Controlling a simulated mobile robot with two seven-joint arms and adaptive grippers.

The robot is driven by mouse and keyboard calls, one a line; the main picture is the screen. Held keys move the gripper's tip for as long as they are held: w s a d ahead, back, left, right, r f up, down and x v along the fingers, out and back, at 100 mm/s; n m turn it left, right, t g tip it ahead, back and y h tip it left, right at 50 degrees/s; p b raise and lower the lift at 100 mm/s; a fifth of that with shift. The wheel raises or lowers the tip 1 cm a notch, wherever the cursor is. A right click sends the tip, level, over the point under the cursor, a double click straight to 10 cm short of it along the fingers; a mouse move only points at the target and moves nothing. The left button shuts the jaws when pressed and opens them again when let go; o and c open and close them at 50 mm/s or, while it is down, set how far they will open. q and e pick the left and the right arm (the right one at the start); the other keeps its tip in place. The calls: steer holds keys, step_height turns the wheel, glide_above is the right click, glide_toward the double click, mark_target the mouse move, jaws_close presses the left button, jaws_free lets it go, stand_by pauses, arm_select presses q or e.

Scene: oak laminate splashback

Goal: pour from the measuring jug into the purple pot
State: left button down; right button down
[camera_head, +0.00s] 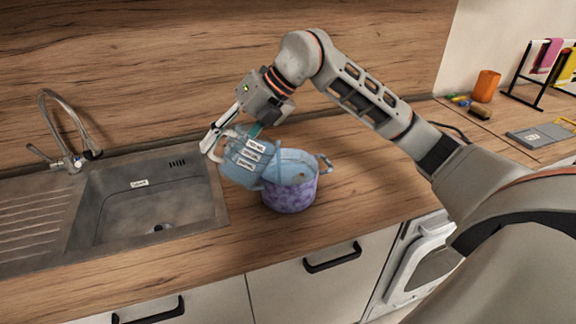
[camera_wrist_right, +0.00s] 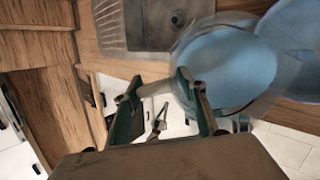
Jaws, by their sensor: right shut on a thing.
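The measuring jug (camera_head: 240,170) is pale blue and see-through with white labels. It is tilted to the right, its mouth over the purple pot (camera_head: 288,196). The pot stands on the counter, mottled purple outside and pale blue inside, with a light handle at its right. My right gripper (camera_head: 236,130) is above and left of the pot, shut on the jug. In the right wrist view the jug (camera_wrist_right: 230,68) shows large and blurred beside the fingers (camera_wrist_right: 160,100). I cannot tell whether anything is flowing. My left gripper is not in view.
A sink (camera_head: 145,204) with a tap (camera_head: 70,135) is left of the pot. An orange cup (camera_head: 485,86), a grey scale-like slab (camera_head: 540,136) and a rack with coloured cloths (camera_head: 545,62) are at the far right. Counter around the pot is clear; the wooden splashback (camera_head: 190,60) is behind.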

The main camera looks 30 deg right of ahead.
steer(key=shift+w+d, duration=0.1)
steer(key=shift+d+r, duration=0.1)
steer(key=shift+d+r+y, duration=0.25)
steer(key=shift+d+y, duration=0.55)
steer(key=shift+y, duration=0.4)
stand_by(2.1)
steer(key=shift+a+f+h, duration=0.15)
steer(key=shift+a+h, duration=0.7)
steer(key=shift+h, duration=0.15)
steer(key=shift+a+f+h, duration=0.25)
steer(key=shift+a+h, duration=0.15)
steer(key=shift+h, duration=0.1)
